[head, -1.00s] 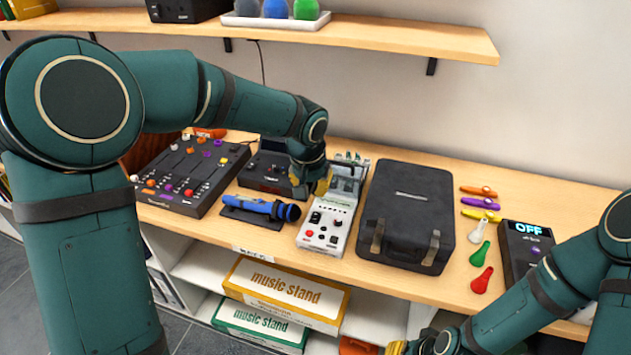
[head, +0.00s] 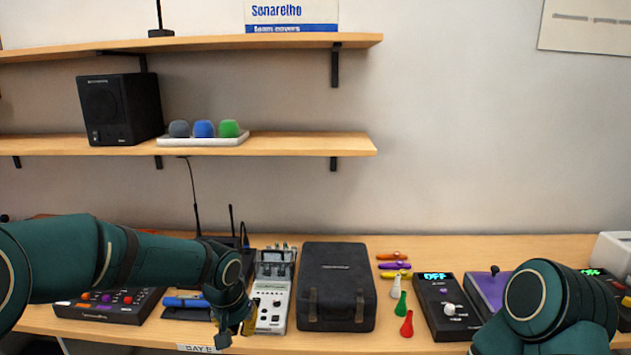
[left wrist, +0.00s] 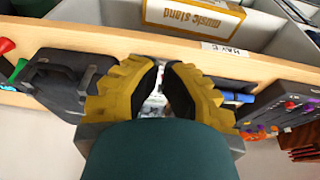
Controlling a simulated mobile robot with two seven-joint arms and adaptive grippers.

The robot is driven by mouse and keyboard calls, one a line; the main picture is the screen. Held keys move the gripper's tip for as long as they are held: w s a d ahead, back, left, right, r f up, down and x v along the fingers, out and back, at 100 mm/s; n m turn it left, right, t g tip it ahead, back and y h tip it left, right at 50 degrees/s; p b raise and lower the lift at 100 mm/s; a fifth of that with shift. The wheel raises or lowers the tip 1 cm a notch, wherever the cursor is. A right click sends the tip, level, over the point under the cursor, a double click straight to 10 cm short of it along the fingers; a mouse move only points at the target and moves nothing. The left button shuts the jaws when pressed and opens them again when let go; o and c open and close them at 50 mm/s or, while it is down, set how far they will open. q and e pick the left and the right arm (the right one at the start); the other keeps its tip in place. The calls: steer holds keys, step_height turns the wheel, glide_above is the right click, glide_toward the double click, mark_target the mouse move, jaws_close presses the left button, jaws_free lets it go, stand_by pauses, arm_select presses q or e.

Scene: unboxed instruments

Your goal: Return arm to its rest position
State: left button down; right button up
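My left arm reaches in from the left in the head view. Its gripper (head: 237,326) hangs in front of the blue microphone and at the left front side of the white-grey device. In the left wrist view the two yellow fingers (left wrist: 162,66) are close together with a narrow gap between the tips. I see nothing held in them. My right arm (head: 545,300) is bent at the lower right of the head view, and its gripper is out of view.
On the bench stand a black mixer (head: 110,305), a blue microphone (head: 187,301), the white-grey device (head: 273,300), a black case (head: 337,290), coloured kazoo-like pieces (head: 397,265) and an "OFF" box (head: 447,305). A shelf (head: 300,145) hangs above.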

arm_select(q)
steer(key=s+d+f+g+h, duration=0.1)
steer(key=s+d+f, duration=0.1)
steer(key=f, duration=0.5)
steer(key=s+d+f+h, duration=0.1)
steer(key=s+d+f, duration=0.1)
steer(key=f, duration=0.5)
steer(key=s+d+f+n+h, duration=0.1)
steer(key=s+f+n, duration=0.1)
steer(key=s+f, duration=1)
steer(key=s, duration=0.2)
steer(key=shift+s+d, duration=0.25)
steer(key=shift+s, duration=0.05)
steer(key=shift+f, duration=0.1)
